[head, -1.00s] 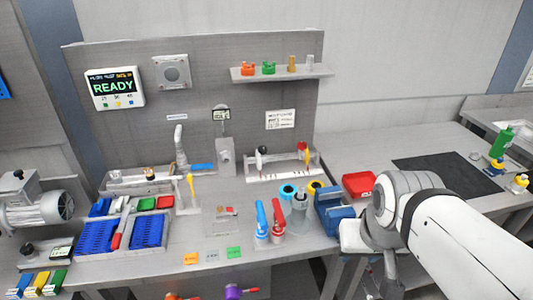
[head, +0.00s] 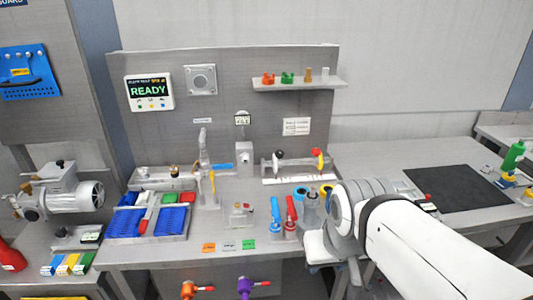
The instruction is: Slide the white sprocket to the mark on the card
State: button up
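I cannot make out a white sprocket for certain. A small pale piece (head: 325,74) stands at the right end of the wall shelf, too small to identify. A white card (head: 296,126) with dark writing hangs on the back panel; its mark is too small to read. My white and grey arm reaches in from the lower right and covers part of the bench. My gripper's fingers do not show.
Blue trays (head: 170,221) stand at the bench's left. Blue (head: 275,217) and red (head: 291,212) bottles stand left of my arm. A rail fixture (head: 300,180) with black and red knobs is behind them. A black mat (head: 457,188) lies on the right-hand bench.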

aim_at(278, 163)
jog(key=i, duration=1)
jog(key=u, duration=0.05)
